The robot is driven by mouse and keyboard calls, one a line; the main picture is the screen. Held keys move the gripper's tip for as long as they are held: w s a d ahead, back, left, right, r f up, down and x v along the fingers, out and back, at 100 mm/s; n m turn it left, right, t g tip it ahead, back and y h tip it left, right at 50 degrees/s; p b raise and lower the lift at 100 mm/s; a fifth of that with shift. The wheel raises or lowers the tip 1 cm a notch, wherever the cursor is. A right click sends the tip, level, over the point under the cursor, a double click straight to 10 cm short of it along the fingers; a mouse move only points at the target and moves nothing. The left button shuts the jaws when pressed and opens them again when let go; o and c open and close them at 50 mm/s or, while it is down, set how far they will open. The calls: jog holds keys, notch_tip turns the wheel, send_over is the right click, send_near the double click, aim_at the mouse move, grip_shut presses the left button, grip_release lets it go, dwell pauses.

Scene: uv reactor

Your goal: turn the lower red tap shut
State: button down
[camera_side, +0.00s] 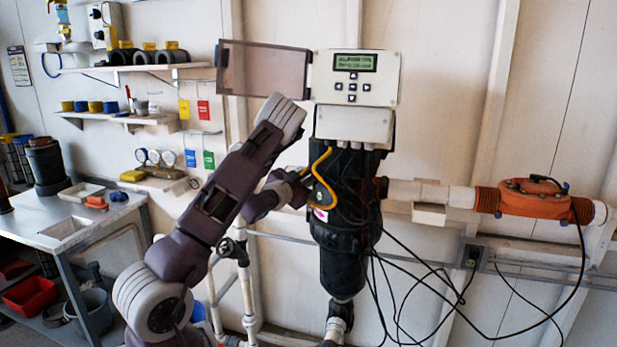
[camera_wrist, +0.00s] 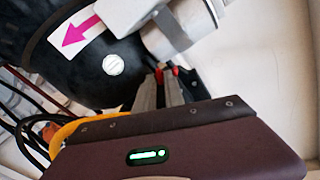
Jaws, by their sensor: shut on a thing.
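My gripper (camera_wrist: 167,82) reaches in close to the black reactor vessel in the wrist view. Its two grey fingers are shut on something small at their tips. Small bits of red (camera_wrist: 175,71) show at the fingertips and look like part of the red tap; most of it is hidden by the fingers.
A grey-white pipe fitting (camera_wrist: 175,32) lies just beyond the fingers. A yellow cable (camera_side: 323,178) and several black cables hang by the vessel. The control box (camera_side: 356,78) with its open cover (camera_side: 263,70) is above. A workbench (camera_side: 75,225) stands at left.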

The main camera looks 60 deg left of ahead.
jog(key=shift+w+d+m, duration=0.1)
jog(key=shift+d+m, duration=0.05)
jog(key=shift+m, duration=4.85)
jog(key=shift+f, duration=0.1)
jog(key=c, duration=1.5)
grip_release()
